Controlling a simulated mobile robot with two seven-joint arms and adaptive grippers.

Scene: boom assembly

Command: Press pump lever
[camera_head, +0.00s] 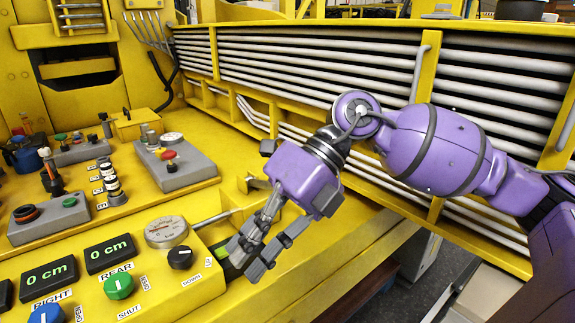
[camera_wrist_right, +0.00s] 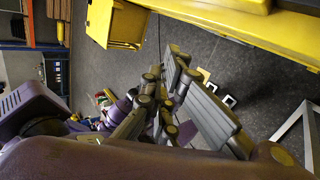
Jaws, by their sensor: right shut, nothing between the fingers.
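My right gripper (camera_head: 256,252) is at the front right edge of the yellow control console, pointing down and towards the left. Its fingers are shut with nothing between them. It also shows in the right wrist view (camera_wrist_right: 165,120), above a dark grey floor. Just left of the fingertips is a dark bar with a green part (camera_head: 223,252), partly hidden by the fingers; I cannot tell whether they touch or whether this is the pump lever. A thin grey rod (camera_head: 214,219) slopes up to the right behind it. My left gripper is not in view.
The yellow console carries a round gauge (camera_head: 166,231), a black knob (camera_head: 180,257), a green knob (camera_head: 118,286) and a grey box with a red button (camera_head: 170,158). Yellow framing with grey slats (camera_head: 300,60) stands behind my right arm. Dark floor lies at the lower right.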

